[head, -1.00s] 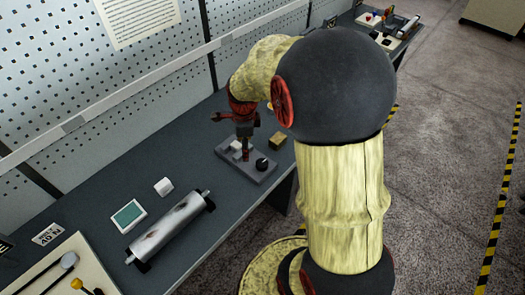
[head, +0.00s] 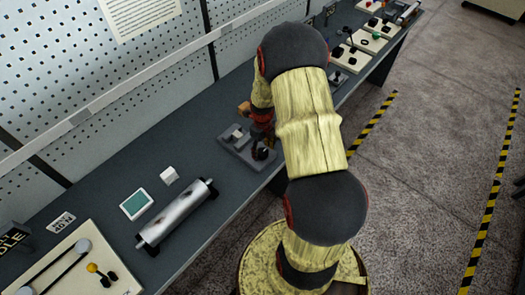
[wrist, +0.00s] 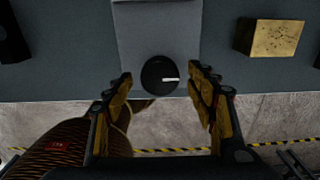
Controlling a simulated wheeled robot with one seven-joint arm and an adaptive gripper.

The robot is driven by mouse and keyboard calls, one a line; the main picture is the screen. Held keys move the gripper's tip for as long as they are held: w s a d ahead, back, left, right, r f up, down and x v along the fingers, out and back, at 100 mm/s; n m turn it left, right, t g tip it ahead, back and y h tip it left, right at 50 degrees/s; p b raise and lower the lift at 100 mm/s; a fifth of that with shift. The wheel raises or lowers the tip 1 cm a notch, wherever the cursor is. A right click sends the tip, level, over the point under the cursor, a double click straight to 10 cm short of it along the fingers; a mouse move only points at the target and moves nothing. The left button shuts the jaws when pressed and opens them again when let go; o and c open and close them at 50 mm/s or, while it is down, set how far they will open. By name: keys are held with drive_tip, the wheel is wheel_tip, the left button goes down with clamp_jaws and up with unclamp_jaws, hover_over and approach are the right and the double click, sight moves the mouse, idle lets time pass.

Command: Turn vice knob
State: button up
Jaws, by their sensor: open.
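The vice knob (wrist: 158,77) is black and round with a white pointer line aimed right in the wrist view. It sits near the front end of a grey base plate (wrist: 158,22). My gripper (wrist: 160,85) is open, with one finger on each side of the knob. Gaps show between the fingers and the knob; I cannot tell how high the fingertips are. In the head view, the knob (head: 262,154) shows below my gripper (head: 262,137), partly covered by it. The base plate (head: 232,148) carries a small light block.
A brass-coloured block (wrist: 270,38) lies right of the plate in the wrist view. The bench's front edge is just below the knob there. In the head view, a metal roller (head: 176,214), a green-screened device (head: 136,204) and a white cube (head: 169,175) lie to the left.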

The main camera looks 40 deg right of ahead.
drive_tip(key=shift+f, duration=0.45)
drive_tip(key=c, duration=1.2)
drive_tip(key=shift+o, duration=0.2)
